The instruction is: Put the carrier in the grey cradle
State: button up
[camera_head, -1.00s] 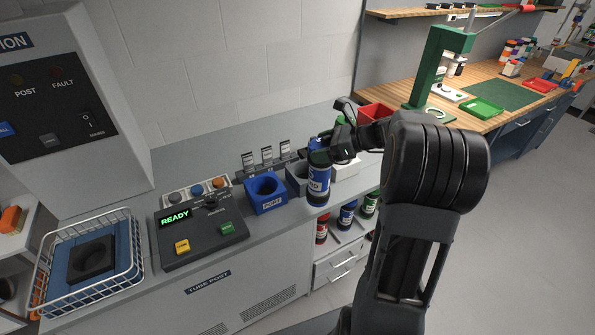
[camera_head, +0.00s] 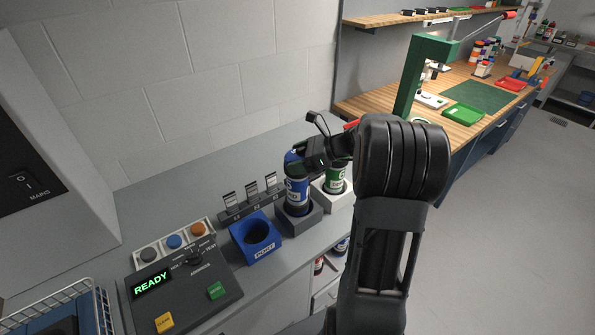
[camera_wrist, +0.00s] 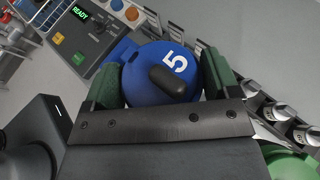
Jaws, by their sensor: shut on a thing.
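The blue carrier (camera_head: 297,190) stands about upright, with its lower end in the mouth of the grey cradle (camera_head: 302,222). I cannot tell whether it rests on the cradle's floor. My gripper (camera_head: 296,160) is shut on the carrier near its top. In the wrist view, the carrier's blue lid (camera_wrist: 150,72) shows a white 5 and a dark knob between the two green finger pads of my gripper (camera_wrist: 162,80). The cradle is hidden in the wrist view.
A green carrier (camera_head: 336,179) stands in a white cradle (camera_head: 341,201) just right of the grey one. The empty blue port holder (camera_head: 237,241) is on the left. Small label stands (camera_head: 250,200) are behind. A control box (camera_head: 172,285) reads READY.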

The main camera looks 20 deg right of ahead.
aim_at(297, 185)
jog(key=shift+f, duration=2.1)
jog(key=o, duration=1.3)
jog(key=shift+o, duration=0.2)
